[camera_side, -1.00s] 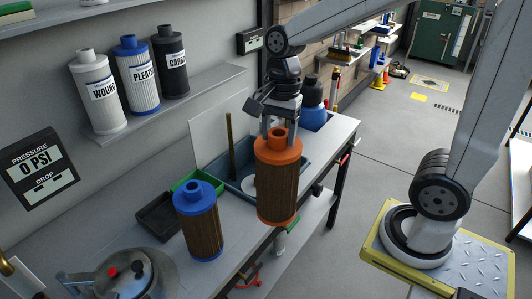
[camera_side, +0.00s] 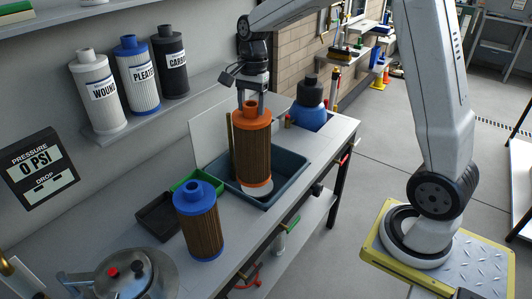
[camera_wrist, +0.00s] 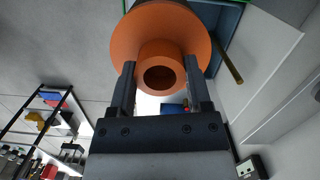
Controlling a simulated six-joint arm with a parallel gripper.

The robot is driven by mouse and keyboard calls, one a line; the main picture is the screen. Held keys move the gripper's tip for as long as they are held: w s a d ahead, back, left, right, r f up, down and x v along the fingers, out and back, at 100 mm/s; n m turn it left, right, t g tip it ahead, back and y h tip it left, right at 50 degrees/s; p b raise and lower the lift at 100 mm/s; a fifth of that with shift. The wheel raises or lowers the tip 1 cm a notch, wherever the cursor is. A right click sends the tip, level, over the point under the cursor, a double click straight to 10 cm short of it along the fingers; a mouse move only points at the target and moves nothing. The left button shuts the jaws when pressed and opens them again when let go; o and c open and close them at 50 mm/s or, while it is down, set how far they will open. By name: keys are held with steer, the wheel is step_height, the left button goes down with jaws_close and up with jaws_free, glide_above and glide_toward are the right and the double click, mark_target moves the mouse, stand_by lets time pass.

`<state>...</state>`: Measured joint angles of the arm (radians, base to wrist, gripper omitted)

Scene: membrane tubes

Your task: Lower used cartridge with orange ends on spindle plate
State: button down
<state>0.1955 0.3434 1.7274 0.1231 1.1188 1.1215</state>
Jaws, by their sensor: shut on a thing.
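The used cartridge with orange ends (camera_side: 253,150) is upright, with a brown pleated body. My gripper (camera_side: 250,108) is shut on the neck of its orange top end. In the wrist view the two fingers (camera_wrist: 158,88) sit on either side of the orange neck (camera_wrist: 160,58). The cartridge hangs over the blue-grey tray (camera_side: 290,172). A round white plate (camera_side: 259,190), probably the spindle plate, shows just under its lower orange end. I cannot tell whether the two touch. Any spindle is hidden by the cartridge.
A blue-ended cartridge (camera_side: 200,222) stands at the front of the bench. Near it are a green bin (camera_side: 197,183), a black bin (camera_side: 157,216) and a steel housing (camera_side: 128,275). A thin brass rod (camera_side: 229,135) stands just left of the held cartridge. A blue bottle (camera_side: 309,105) stands behind the tray.

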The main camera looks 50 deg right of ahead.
steer(key=w+d+f, duration=0.4)
steer(key=d, duration=0.2)
steer(key=w+d+f, duration=0.3)
steer(key=w+d, duration=0.2)
steer(key=d, duration=0.2)
steer(key=shift+w+d+f, duration=0.25)
steer(key=shift+d+f, duration=0.05)
steer(key=shift+f, duration=0.2)
steer(key=shift+f, duration=3)
